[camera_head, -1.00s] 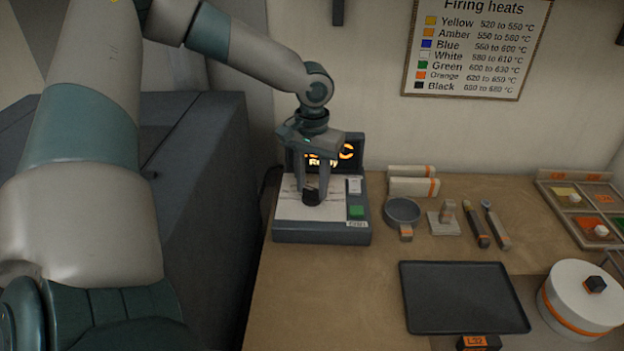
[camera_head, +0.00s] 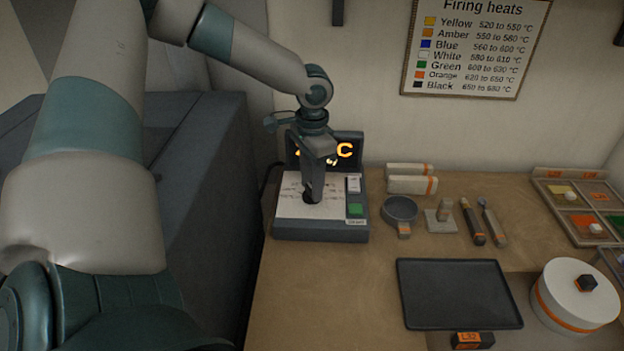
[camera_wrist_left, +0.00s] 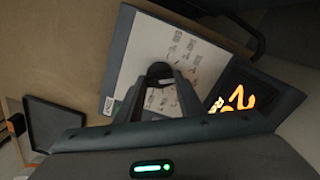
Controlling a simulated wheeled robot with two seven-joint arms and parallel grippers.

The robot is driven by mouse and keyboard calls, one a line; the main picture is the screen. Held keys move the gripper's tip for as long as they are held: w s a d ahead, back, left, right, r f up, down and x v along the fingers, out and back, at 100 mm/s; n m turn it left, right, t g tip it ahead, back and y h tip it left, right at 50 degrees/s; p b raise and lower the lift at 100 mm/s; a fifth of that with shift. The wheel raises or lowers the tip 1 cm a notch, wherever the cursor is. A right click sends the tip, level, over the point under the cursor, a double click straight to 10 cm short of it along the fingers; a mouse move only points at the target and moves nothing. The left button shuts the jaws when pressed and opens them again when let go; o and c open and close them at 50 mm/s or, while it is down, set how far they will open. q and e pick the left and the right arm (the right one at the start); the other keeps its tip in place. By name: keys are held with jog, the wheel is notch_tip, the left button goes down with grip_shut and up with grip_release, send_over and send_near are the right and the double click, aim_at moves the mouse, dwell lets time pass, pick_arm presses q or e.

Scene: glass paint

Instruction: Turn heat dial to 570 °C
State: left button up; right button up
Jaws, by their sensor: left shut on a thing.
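The dark heat dial (camera_head: 308,197) sits on the white sloping face of the control box (camera_head: 320,231). My left gripper (camera_head: 313,195) points down and is shut on the dial, with its body hiding most of it in the head view. The dial (camera_wrist_left: 159,71) also shows between the fingers in the left wrist view. The box's display (camera_head: 346,150) glows orange, but the gripper covers most of it, so the temperature cannot be read. My right gripper is not in view.
A green button (camera_head: 355,210) is at the box's right side. A pan (camera_head: 400,209), tools, a dark tray (camera_head: 458,294) and a white round pot (camera_head: 577,300) stand to the right. The firing heats chart (camera_head: 475,48) hangs on the wall.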

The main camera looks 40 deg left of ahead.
pick_arm(q)
jog(key=shift+w, duration=0.1)
jog(key=o, duration=1.1)
jog(key=shift+c, duration=0.2)
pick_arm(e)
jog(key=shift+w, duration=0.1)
pick_arm(q)
jog(key=shift+r, duration=0.15)
jog(key=shift+r, duration=0.55)
notch_tip(320, 180, up, 11)
jog(key=b, duration=0.2)
jog(key=shift+f, duration=0.15)
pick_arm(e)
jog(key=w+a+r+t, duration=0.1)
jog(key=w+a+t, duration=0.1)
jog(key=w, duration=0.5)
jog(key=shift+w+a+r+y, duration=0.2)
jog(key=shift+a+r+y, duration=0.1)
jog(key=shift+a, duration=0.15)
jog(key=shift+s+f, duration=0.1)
